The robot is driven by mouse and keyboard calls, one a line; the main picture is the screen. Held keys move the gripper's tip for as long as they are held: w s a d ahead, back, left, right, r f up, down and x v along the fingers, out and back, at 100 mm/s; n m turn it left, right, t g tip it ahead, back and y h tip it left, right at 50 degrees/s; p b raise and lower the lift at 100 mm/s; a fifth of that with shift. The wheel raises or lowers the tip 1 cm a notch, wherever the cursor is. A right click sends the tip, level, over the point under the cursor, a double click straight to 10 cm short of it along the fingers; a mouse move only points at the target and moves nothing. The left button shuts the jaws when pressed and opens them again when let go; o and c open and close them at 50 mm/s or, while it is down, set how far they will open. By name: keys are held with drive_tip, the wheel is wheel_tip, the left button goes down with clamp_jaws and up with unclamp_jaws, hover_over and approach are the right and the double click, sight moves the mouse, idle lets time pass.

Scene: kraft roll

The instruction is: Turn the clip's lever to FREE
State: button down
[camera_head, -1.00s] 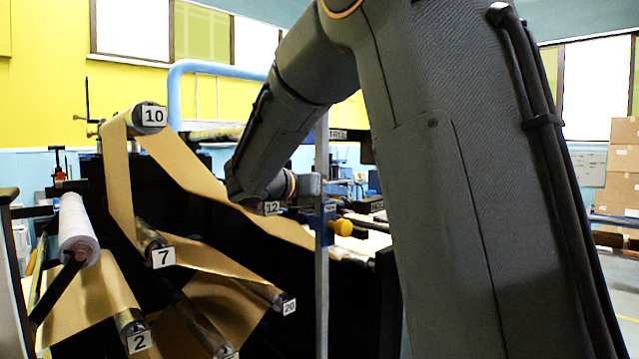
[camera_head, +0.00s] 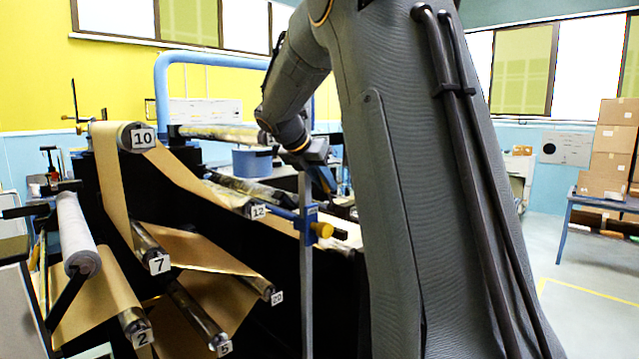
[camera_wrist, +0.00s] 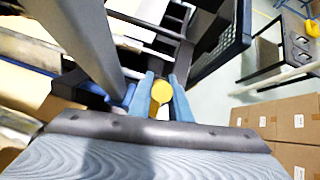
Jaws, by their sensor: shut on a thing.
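The clip (camera_head: 303,219) is a blue block on an upright grey post (camera_head: 307,285), with a yellow knob (camera_head: 322,229) on its right side. In the wrist view the grey post (camera_wrist: 82,40) runs along the left, with the clip's blue part (camera_wrist: 88,93) beside it. My gripper (camera_head: 324,187) comes down from above, just over the clip and partly behind the post. In the wrist view its two blue fingers (camera_wrist: 162,86) are shut on the yellow knob (camera_wrist: 161,92), one on each side. No lever-position marking is readable now.
Rollers with brown paper and number tags such as 10 (camera_head: 143,138) and 7 (camera_head: 159,264) fill the left. A blue tube frame (camera_head: 162,95) arches behind. Cardboard boxes (camera_head: 608,150) stand on a table at the right. Open floor (camera_head: 575,300) lies at the lower right.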

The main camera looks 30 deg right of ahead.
drive_tip(key=shift+w+d+r+y, duration=0.25)
drive_tip(key=shift+d+y, duration=0.3)
drive_tip(key=shift+y, duration=0.15)
drive_tip(key=c, duration=1.6)
unclamp_jaws()
drive_tip(key=shift+c, duration=0.2)
drive_tip(key=shift+s, duration=0.1)
drive_tip(key=b+v, duration=0.3)
drive_tip(key=v, duration=0.4)
drive_tip(key=shift+a+r, duration=0.15)
drive_tip(key=shift+r, duration=0.2)
